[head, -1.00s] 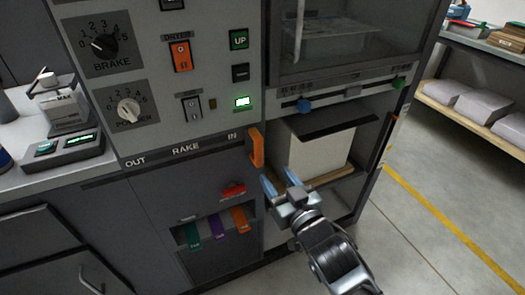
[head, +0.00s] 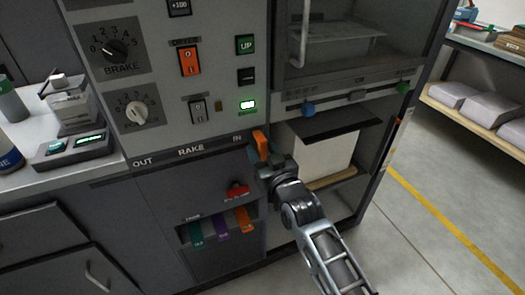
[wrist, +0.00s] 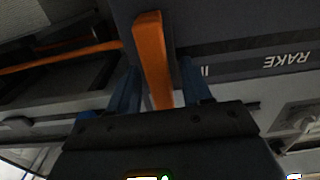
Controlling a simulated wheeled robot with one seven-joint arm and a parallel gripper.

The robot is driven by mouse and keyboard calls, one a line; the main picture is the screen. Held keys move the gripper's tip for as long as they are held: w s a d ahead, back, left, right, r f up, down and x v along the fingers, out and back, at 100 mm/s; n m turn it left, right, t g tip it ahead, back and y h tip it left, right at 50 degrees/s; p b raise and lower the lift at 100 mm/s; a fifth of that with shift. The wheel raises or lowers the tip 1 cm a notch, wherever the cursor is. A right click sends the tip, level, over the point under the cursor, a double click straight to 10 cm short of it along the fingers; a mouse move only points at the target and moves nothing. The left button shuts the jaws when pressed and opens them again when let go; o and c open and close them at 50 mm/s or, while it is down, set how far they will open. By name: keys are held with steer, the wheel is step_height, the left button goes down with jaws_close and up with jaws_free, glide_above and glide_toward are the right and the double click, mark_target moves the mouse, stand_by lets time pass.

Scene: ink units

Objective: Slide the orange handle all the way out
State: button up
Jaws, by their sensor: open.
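The orange handle (head: 261,143) stands upright at the right end of the RAKE slot (head: 190,152), by the IN label, with OUT lettered at the left end. My gripper (head: 265,160) is up at the handle and hides its lower part in the head view. In the wrist view the handle (wrist: 152,55) runs between the two blue fingers of my gripper (wrist: 161,80). The fingers are open, one on each side, with visible gaps between them and the handle.
Below the slot are a red switch (head: 238,190) and green, purple and orange tabs (head: 221,224). Knobs and buttons sit above it. Right of the handle is an open bay with a white block (head: 327,157). A counter with a small device (head: 78,146) stands left.

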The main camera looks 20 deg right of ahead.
jaws_close()
stand_by(0.5)
